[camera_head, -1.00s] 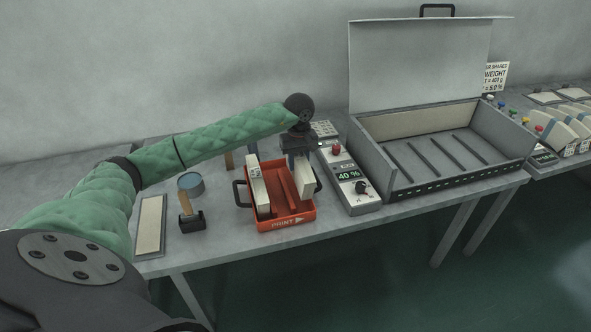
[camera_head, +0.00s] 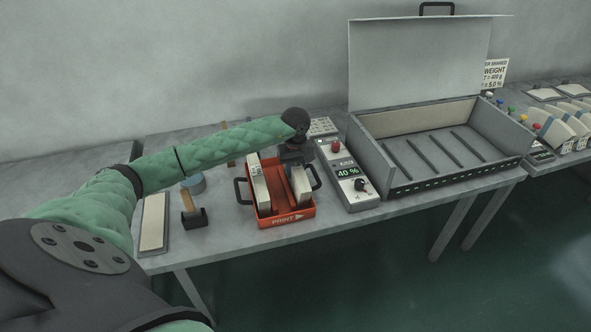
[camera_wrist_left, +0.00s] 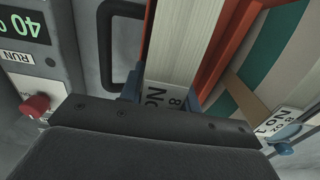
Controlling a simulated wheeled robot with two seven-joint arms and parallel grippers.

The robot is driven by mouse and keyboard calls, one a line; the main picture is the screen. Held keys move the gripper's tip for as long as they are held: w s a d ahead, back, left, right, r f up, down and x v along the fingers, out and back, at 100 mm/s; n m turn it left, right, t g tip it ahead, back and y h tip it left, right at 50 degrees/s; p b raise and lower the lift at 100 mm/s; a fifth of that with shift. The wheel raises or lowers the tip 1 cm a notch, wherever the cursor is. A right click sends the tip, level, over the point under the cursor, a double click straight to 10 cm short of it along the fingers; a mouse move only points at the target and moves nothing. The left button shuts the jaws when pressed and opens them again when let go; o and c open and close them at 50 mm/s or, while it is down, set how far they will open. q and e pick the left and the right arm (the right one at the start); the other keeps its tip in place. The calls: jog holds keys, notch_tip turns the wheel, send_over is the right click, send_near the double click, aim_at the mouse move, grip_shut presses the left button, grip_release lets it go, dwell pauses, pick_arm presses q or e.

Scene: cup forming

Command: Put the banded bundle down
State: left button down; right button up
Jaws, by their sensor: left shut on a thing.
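My left gripper (camera_head: 296,163) is shut on a pale, slab-like bundle (camera_head: 302,186) at the right side of the orange tray (camera_head: 287,219). In the left wrist view the held bundle (camera_wrist_left: 182,40) stands between the blue fingers, with a white number label near the jaws. Its lower end is inside the tray's outline; whether it touches the floor is hidden. A second pale bundle (camera_head: 260,187) stands on the tray's left side, apart from the held one. In the left wrist view this second bundle (camera_wrist_left: 262,60) shows green and white stripes, a tan band and a label. My right gripper is not in view.
A control box (camera_head: 350,180) reading 40 % stands close to the tray's right, beside the open grey case (camera_head: 440,150). Tray handles stick out both sides.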

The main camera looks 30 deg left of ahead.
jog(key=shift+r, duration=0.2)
pick_arm(q)
jog(key=c, duration=1.1)
grip_release()
jog(key=shift+o, duration=0.4)
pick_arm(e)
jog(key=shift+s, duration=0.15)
pick_arm(q)
jog(key=shift+r, duration=0.1)
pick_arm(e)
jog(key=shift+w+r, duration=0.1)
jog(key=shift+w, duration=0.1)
pick_arm(q)
jog(key=shift+r, duration=0.2)
jog(key=shift+r+b, duration=0.25)
jog(key=shift+b, duration=0.1)
notch_tip(320, 180, up, 11)
jog(key=b, duration=0.4)
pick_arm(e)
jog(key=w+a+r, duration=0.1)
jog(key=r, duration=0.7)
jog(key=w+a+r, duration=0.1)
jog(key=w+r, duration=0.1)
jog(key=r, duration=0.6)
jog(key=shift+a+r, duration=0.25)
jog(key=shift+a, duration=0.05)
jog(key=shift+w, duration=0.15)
